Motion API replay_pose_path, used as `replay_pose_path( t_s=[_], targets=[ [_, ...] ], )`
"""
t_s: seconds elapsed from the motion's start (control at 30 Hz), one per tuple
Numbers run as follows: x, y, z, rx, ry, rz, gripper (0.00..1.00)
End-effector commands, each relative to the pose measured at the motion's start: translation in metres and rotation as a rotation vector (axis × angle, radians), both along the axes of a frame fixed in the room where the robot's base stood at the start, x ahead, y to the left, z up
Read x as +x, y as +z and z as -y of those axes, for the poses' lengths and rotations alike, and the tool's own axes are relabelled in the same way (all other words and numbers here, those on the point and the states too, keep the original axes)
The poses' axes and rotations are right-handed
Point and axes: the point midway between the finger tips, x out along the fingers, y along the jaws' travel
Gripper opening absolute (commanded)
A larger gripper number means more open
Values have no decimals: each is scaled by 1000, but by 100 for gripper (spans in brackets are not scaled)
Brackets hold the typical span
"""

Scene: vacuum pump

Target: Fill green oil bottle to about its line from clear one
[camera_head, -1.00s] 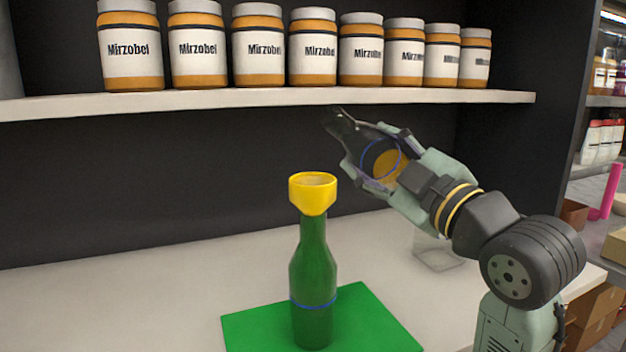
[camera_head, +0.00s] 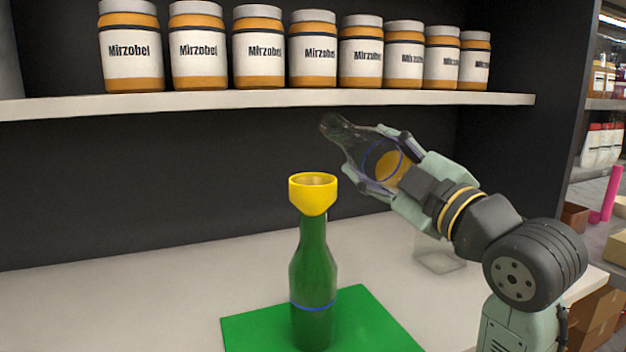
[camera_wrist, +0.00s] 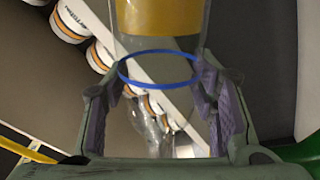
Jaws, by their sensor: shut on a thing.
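The green bottle (camera_head: 313,270) stands upright on a green mat (camera_head: 250,322); a blue line rings its lower body. A yellow funnel (camera_head: 313,192) sits in its mouth. My gripper (camera_head: 372,160) is shut on the clear bottle (camera_head: 348,140), which is tilted with its neck up and to the left, above and right of the funnel. Amber oil shows in the clear bottle's lower part, near a blue ring. In the wrist view the clear bottle (camera_wrist: 150,105) lies between the fingers (camera_wrist: 165,115), with oil at the top of the picture. No oil stream shows.
A white shelf (camera_head: 250,99) with several Mirzobel jars (camera_head: 260,48) runs above the bottles. A clear box-like container (camera_head: 440,255) stands on the white counter (camera_head: 120,290) behind my arm. The counter left of the mat is clear.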

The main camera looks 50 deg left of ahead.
Motion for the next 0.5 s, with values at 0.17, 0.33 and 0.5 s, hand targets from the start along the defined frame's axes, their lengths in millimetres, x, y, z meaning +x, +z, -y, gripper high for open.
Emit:
replay_pose_path(
  t_s=[0.17,0.33,0.5],
  targets=[
    [0,0,0,1,0,11,13],
    [1,-1,0,-1,-1,22,13],
    [1,-2,0,-2,0,31,13]
  ],
)
